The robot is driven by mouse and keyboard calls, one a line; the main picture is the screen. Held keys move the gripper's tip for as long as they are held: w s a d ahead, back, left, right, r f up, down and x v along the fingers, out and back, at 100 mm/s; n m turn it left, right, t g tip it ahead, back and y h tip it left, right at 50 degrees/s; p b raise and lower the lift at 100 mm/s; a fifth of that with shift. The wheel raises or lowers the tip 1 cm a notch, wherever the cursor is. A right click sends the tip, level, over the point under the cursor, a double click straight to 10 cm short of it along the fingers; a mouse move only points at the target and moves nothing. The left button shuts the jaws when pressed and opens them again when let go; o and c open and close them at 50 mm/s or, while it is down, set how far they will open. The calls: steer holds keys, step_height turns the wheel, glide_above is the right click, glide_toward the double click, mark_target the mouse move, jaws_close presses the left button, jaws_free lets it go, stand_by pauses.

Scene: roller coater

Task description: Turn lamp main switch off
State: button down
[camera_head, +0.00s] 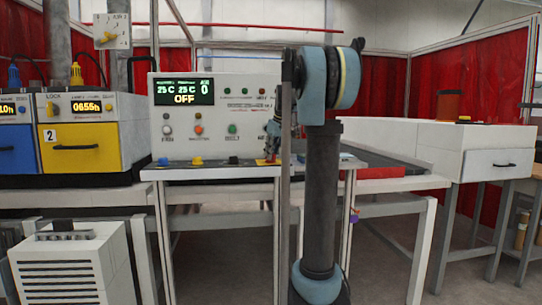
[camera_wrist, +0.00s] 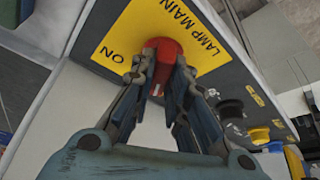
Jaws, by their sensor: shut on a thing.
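The lamp main switch (camera_wrist: 165,45) is a red rotary knob, seen in the wrist view on a yellow plate (camera_wrist: 205,28) printed "LAMP MAIN" and "ON". My gripper (camera_wrist: 163,64) has its two fingers closed on either side of the red knob, which shows between the fingertips. The knob's lower part and its pointing direction are partly hidden by the fingers. In the head view my gripper (camera_head: 272,145) is at the lower right of the white control panel (camera_head: 220,100), above a small yellow patch (camera_head: 267,162). My arm hides part of that area.
Black, yellow and blue knobs (camera_wrist: 230,108) sit close beside the gripper in the wrist view. The panel has a display (camera_head: 185,92) reading "25 C" and "OFF". Blue and yellow drawer units (camera_head: 80,147) stand left, a white cabinet (camera_head: 490,150) right.

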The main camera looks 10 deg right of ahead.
steer(key=shift+d+n+y, duration=0.1)
steer(key=shift+n+y, duration=0.4)
steer(key=shift+n, duration=0.8)
steer(key=shift+n+g, duration=0.3)
steer(key=shift+g, duration=0.1)
steer(key=c, duration=1.6)
jaws_free()
steer(key=shift+w, duration=0.1)
steer(key=shift+o, duration=0.2)
steer(key=v, duration=1.1)
steer(key=shift+d+r, duration=0.2)
steer(key=shift+r, duration=0.15)
